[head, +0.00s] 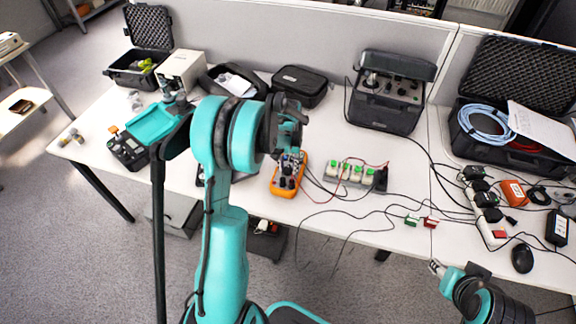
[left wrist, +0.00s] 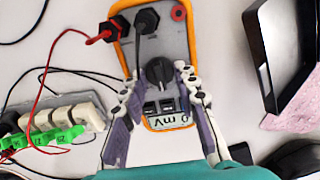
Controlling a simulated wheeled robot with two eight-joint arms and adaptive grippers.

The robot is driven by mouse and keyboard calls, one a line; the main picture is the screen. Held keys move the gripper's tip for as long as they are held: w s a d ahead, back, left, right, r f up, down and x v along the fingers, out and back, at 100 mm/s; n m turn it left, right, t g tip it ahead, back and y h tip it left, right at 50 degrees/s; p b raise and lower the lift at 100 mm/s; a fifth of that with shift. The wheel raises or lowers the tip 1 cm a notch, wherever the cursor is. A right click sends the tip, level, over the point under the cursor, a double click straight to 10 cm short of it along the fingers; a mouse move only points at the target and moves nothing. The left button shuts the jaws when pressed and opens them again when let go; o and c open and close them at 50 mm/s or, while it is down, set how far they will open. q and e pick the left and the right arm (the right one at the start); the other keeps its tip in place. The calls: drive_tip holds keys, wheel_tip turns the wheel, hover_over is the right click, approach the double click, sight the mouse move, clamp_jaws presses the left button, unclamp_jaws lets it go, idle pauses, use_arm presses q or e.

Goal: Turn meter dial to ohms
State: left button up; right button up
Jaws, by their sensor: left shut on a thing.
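The orange-edged meter (head: 273,188) lies on the table in front of me, partly under my left gripper. In the left wrist view the meter (left wrist: 187,45) shows a grey face, a round black dial (left wrist: 159,73) and, below it, a display reading upside down, seemingly "0 mV". My left gripper (head: 292,152) reaches down over the meter. In the left wrist view the left gripper (left wrist: 157,78) has one finger on each side of the dial and is shut on it. My right gripper (head: 436,267) is off the table's front edge, away from the meter; its jaw gap is unclear.
Red and black plugs (left wrist: 118,27) with leads sit in the meter. A strip with green clips (head: 352,174) stands right of it, with loose cables (head: 345,212) across the table. A dark instrument case (head: 385,100) stands behind. A dark tray (left wrist: 285,45) lies beside the meter.

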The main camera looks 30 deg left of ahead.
sight(288, 168)
idle(0.4)
use_arm(q)
drive_tip(key=o, duration=1.2)
drive_tip(key=shift+c, duration=0.2)
wheel_tip(288, 168, up, 12)
drive_tip(key=shift+d, duration=0.1)
